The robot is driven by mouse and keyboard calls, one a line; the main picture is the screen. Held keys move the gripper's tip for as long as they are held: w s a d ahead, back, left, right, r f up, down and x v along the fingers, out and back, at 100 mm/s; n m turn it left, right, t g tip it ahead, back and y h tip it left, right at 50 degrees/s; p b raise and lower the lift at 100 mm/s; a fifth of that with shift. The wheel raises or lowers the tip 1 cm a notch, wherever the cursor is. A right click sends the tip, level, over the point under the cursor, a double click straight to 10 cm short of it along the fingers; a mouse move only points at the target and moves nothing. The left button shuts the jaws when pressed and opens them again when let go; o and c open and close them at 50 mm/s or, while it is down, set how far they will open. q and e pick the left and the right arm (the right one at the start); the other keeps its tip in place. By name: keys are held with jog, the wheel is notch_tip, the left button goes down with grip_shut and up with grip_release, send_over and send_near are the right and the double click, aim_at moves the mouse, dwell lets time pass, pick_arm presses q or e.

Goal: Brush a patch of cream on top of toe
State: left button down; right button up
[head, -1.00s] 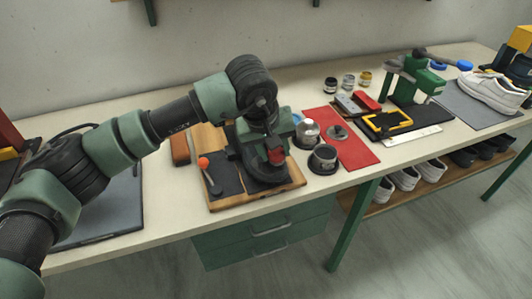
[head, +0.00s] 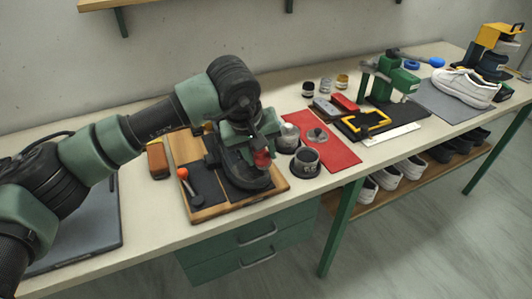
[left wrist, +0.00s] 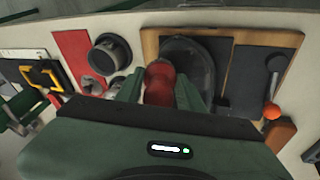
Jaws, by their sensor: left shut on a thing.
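My left gripper (head: 258,152) is shut on a red-handled tool (left wrist: 160,82), which also shows as a red patch in the head view (head: 262,159). Its working end is hidden, so I cannot tell whether it touches anything. Just below and beside the gripper is a dark shoe (left wrist: 190,62) on the wooden board (left wrist: 150,42); the arm covers much of it in the head view. An open dark jar (head: 305,161) stands right of the board, beside the red mat (head: 341,155). No cream patch can be made out. My right gripper is out of view.
An orange-knobbed lever (head: 183,174) stands on the board's left part, with a brown block (head: 157,160) behind it. Small jars (head: 325,84), a green press (head: 390,80) and white shoes (head: 464,88) stand farther right. The bench's front edge is close.

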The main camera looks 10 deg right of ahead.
pick_arm(q)
jog(key=shift+s+a+b, duration=0.15)
jog(key=shift+s+a, duration=0.1)
jog(key=shift+a, duration=0.45)
jog(key=shift+s+a+b, duration=0.2)
jog(key=shift+a, duration=0.55)
jog(key=shift+s+a+b, duration=0.15)
jog(key=shift+s+a, duration=0.1)
jog(key=shift+a, duration=0.45)
jog(key=shift+s+a+b, duration=0.3)
jog(key=shift+a+b, duration=0.1)
jog(key=shift+a, duration=0.5)
jog(key=shift+s+a, duration=0.15)
jog(key=shift+a, duration=0.3)
jog(key=shift+d+r, duration=0.1)
jog(key=shift+r, duration=0.05)
jog(key=shift+s+d+r+p, duration=0.1)
jog(key=shift+s+r+p, duration=0.3)
jog(key=shift+r, duration=0.45)
jog(key=shift+s+d+r+p, duration=0.15)
jog(key=shift+s+r+p, duration=0.2)
jog(key=shift+r, duration=0.55)
jog(key=shift+s+d+r+p, duration=0.1)
jog(key=shift+s+r+p, duration=0.25)
jog(key=shift+r, duration=0.5)
jog(key=shift+r, duration=0.1)
